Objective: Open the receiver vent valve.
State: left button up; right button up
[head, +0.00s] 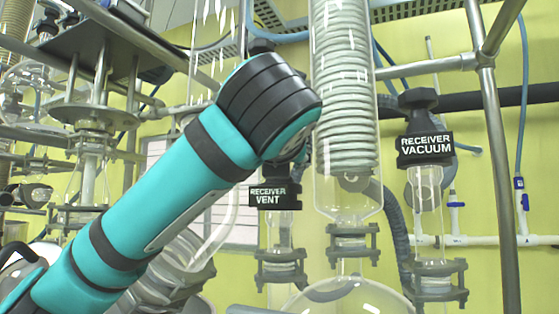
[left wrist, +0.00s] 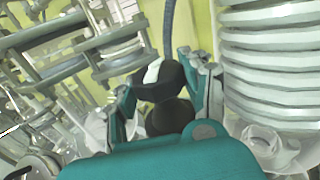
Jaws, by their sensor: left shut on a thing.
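The receiver vent valve carries a black label reading RECEIVER VENT (head: 268,195) and sits above a glass neck in the middle of the head view. My left arm reaches up to it from the left, and its wrist hides most of the valve's top and the gripper's fingers there. In the left wrist view, my left gripper (left wrist: 163,85) is shut on the black valve handle (left wrist: 158,82), with one teal-and-grey finger on each side. Whether the handle is turned cannot be told. My right gripper is not in view.
A coiled glass condenser (head: 345,90) stands close right of the gripper. The receiver vacuum valve (head: 425,147) is further right, near a vertical metal post (head: 495,150). Metal rods, clamps and glassware crowd the left side, leaving little free room.

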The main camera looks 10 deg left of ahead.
pick_arm(q)
jog(key=shift+y, duration=0.3)
jog(key=o, duration=1.2)
jog(key=shift+a, duration=0.1)
